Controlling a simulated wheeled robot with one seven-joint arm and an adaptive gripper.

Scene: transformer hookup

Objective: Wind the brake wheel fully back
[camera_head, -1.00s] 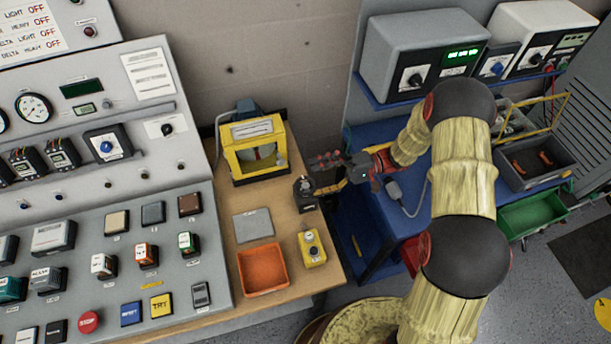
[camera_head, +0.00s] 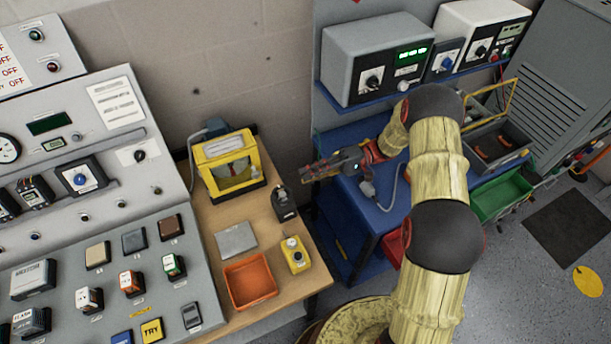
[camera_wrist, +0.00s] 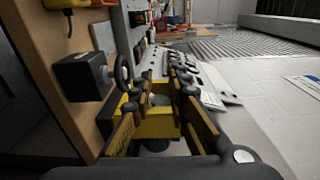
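The brake wheel (camera_wrist: 122,73) is a small dark handwheel. It sits on a short shaft at the face of a black box (camera_wrist: 83,77) on the wooden bench. In the head view the black box (camera_head: 284,206) stands at the bench's right edge, and its wheel is too small to make out there. My gripper (camera_head: 306,174) is just right of and behind the box, pointing left. In the wrist view its two yellow-padded fingers (camera_wrist: 160,97) stand apart with nothing clearly between them. The wheel is beside the left finger. I cannot tell whether they touch.
A yellow-framed unit (camera_head: 230,165) stands behind the box on the bench. A grey plate (camera_head: 236,240), an orange tray (camera_head: 250,281) and a yellow button box (camera_head: 295,255) lie in front. The sloping control desk (camera_head: 90,240) is left. A blue bench (camera_head: 385,200) is under my arm.

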